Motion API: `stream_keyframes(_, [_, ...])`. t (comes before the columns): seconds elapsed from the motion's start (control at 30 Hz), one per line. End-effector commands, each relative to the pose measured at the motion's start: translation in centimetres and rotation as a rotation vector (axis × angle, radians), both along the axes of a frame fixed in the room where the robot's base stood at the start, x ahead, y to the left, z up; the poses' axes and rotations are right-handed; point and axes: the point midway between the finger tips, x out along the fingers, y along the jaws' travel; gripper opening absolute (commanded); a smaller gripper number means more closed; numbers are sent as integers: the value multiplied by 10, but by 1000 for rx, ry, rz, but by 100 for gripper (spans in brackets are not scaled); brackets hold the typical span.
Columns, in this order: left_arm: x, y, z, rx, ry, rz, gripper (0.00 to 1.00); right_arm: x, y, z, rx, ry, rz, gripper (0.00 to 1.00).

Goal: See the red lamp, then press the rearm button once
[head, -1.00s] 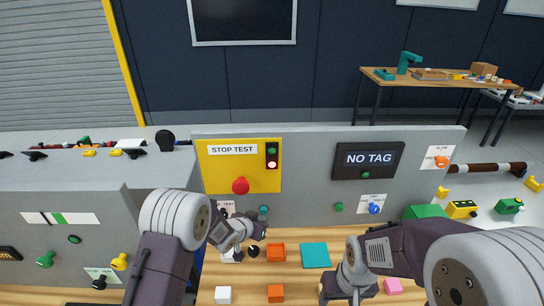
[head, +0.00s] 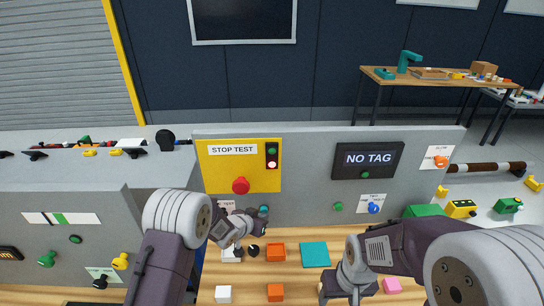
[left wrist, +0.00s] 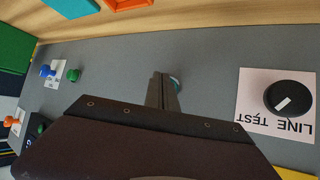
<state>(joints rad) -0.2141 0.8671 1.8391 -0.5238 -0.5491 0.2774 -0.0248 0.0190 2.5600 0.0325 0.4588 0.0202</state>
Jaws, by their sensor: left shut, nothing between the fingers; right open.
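A lamp unit (head: 271,156) on the yellow STOP TEST plate has a green upper lamp and a pale, pinkish, bright lower lamp. A teal button (head: 263,210) sits low on the grey panel; no rearm label is readable. My left gripper (head: 264,222) is shut and empty, its tips close to this button. In the left wrist view the fingers (left wrist: 163,88) partly cover the teal button (left wrist: 176,82); I cannot tell whether they touch it. My right gripper (head: 340,298) is open, low over the table at the front.
A red mushroom button (head: 240,185) is on the yellow plate. A black LINE TEST dial (left wrist: 289,95) sits beside the left fingers. Green (head: 338,207) and blue (head: 374,208) knobs are further right. Coloured blocks and a teal square (head: 315,255) lie on the wooden table. A NO TAG display (head: 368,160) is above.

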Motion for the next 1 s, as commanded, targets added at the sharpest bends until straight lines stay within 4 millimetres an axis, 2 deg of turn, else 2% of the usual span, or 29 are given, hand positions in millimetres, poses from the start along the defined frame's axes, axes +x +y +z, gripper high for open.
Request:
stream_keyframes(0.37, [2,0,0,-1,0,1,0,0,0,1,0,0,0,59])
stream_keyframes(0.7, [-16,0,-1,-1,0,1,0,0,0,-6,0,0,0,59])
stream_keyframes(1.0, [-20,-1,-1,-1,1,0,0,0,0,-7,0,0,0,59])
